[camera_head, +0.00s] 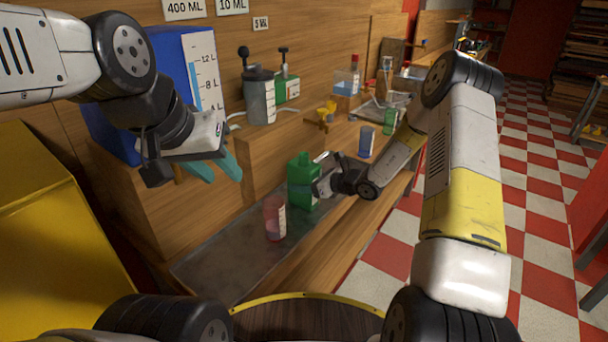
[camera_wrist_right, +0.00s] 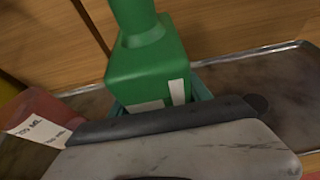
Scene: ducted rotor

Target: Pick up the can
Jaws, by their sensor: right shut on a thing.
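The green can (camera_head: 302,186) stands upright on a metal tray (camera_head: 215,262) on the bench. It has a narrower neck and pale labels. My right gripper (camera_head: 318,187) is shut on the can, reaching it from the right. In the right wrist view the can (camera_wrist_right: 150,70) rises just beyond the gripper (camera_wrist_right: 160,125), which hides its lower part. My left gripper (camera_head: 185,165) hangs at the left, in front of the blue container, away from the can.
A pink-red labelled container (camera_head: 274,218) stands close in front of the can. A large blue graduated container (camera_head: 185,60), a grey jug (camera_head: 260,98) and a small blue container (camera_head: 367,141) stand along the wooden bench. The checkered floor at the right is open.

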